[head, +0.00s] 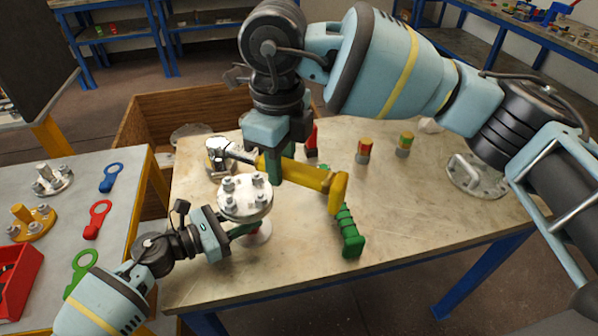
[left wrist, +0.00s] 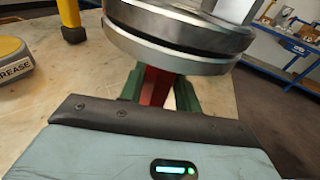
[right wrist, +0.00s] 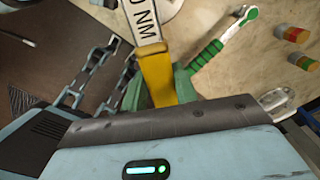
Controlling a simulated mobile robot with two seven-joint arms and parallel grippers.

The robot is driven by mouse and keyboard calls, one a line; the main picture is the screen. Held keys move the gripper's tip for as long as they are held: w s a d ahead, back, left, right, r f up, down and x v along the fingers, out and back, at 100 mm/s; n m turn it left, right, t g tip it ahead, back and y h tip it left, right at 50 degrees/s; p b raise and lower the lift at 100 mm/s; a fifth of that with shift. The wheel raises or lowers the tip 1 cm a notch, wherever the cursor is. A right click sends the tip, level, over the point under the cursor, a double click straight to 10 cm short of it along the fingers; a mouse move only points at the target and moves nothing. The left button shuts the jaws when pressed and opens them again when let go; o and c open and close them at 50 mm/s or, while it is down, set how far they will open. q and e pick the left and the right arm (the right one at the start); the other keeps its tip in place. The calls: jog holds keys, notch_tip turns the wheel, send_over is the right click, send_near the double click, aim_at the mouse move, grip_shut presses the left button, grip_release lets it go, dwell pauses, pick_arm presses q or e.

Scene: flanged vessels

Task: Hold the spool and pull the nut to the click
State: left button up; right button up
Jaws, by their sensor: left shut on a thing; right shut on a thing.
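The spool (head: 245,203) has a round metal flange on top with several bolts and nuts. My left gripper (head: 243,231) is shut on the spool's red neck (left wrist: 155,86), just under the flange, which shows close up in the left wrist view (left wrist: 180,45). My right gripper (head: 274,172) is shut on a yellow torque wrench (head: 310,176). The wrench's "NM" label shows in the right wrist view (right wrist: 140,20).
A green-handled tool (head: 349,232) lies on the table right of the spool. A side table (head: 140,185) holds coloured tags and fittings. A wooden crate (head: 150,130) stands behind.

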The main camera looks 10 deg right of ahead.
jog(key=shift+w+a+r+m, duration=0.15)
jog(key=shift+a+r+m, duration=0.3)
jog(key=shift+m, duration=0.15)
jog(key=shift+f, duration=0.15)
jog(key=shift+d+f, duration=0.1)
jog(key=shift+f, duration=2.05)
jog(key=shift+f, duration=0.25)
jog(key=shift+f, duration=0.3)
jog(key=shift+f, duration=0.35)
jog(key=shift+f, duration=0.35)
